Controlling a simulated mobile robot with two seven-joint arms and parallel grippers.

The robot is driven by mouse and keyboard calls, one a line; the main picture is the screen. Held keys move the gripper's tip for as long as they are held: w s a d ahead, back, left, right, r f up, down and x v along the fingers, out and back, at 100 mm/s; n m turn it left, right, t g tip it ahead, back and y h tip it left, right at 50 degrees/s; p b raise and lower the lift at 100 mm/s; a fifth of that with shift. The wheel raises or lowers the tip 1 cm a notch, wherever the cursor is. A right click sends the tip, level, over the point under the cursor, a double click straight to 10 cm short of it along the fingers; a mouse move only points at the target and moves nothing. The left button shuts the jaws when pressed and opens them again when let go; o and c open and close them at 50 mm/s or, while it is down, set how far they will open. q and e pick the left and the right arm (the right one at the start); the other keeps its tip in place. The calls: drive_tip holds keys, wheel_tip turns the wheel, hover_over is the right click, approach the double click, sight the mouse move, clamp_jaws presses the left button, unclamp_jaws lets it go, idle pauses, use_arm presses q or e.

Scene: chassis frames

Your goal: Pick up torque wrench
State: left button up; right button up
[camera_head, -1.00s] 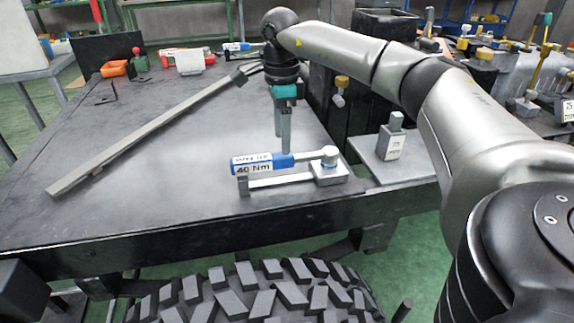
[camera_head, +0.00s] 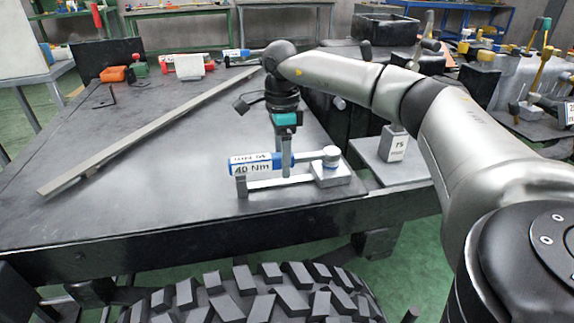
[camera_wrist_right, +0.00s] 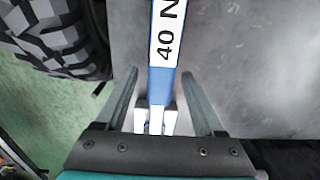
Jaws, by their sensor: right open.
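The torque wrench (camera_head: 250,165) has a blue handle with a white label reading 40 Nm and a pale metal head at its right end. It lies raised on a small grey stand (camera_head: 275,183) near the table's front edge. My right gripper (camera_head: 285,165) points down at the handle, just left of the head. In the right wrist view the torque wrench (camera_wrist_right: 161,85) runs between the two fingers of my right gripper (camera_wrist_right: 160,78), with gaps on both sides. The gripper is open. My left gripper is not in view.
A long grey bar (camera_head: 140,137) lies diagonally across the dark table (camera_head: 110,215). A block marked 75 (camera_head: 394,146) stands on a plate at the right. A large tyre (camera_head: 250,295) is in front of the table. The table's left middle is clear.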

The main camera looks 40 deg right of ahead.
drive_tip(key=shift+f, duration=0.3)
drive_tip(key=shift+c, duration=0.2)
clamp_jaws()
idle(1.1)
